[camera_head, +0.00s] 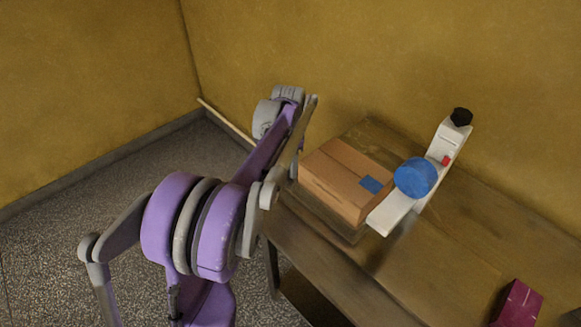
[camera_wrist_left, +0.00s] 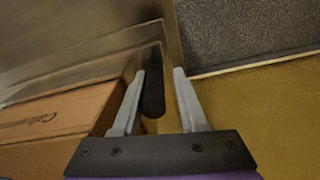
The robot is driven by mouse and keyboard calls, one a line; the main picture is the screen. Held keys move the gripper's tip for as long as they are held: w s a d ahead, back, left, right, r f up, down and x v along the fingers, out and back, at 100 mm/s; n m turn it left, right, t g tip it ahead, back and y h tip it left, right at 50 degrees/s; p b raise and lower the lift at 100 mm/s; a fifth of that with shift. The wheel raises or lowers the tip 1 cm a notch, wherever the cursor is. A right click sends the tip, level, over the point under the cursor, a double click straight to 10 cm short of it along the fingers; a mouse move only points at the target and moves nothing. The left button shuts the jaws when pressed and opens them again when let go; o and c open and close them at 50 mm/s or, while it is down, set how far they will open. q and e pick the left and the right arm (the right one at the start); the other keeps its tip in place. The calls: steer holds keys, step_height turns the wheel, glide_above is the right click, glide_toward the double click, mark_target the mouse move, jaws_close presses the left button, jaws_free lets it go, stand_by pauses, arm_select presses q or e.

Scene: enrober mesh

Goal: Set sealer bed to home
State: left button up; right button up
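A brown cardboard box (camera_head: 345,180) with a blue patch rests on a flat brown base (camera_head: 352,236), possibly the bed, left of the white unit. My left gripper (camera_wrist_left: 159,72) is open beside the box (camera_wrist_left: 50,118). A dark cylinder (camera_wrist_left: 153,90), perhaps a handle, lies between its fingers, closer to the left one; I cannot tell if they touch. My right gripper is not in view.
A wooden table (camera_head: 465,230) runs along the yellow wall (camera_head: 380,50). A dark red object (camera_head: 518,303) lies at its front right. Bare table lies between that and the sealer. Speckled grey floor (camera_head: 70,225) is open at left.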

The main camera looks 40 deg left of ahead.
arm_select(q)
steer(key=shift+d+f, duration=0.1)
stand_by(0.3)
step_height(320, 180, up, 11)
steer(key=shift+f+p, duration=0.1)
steer(key=shift+p, duration=0.2)
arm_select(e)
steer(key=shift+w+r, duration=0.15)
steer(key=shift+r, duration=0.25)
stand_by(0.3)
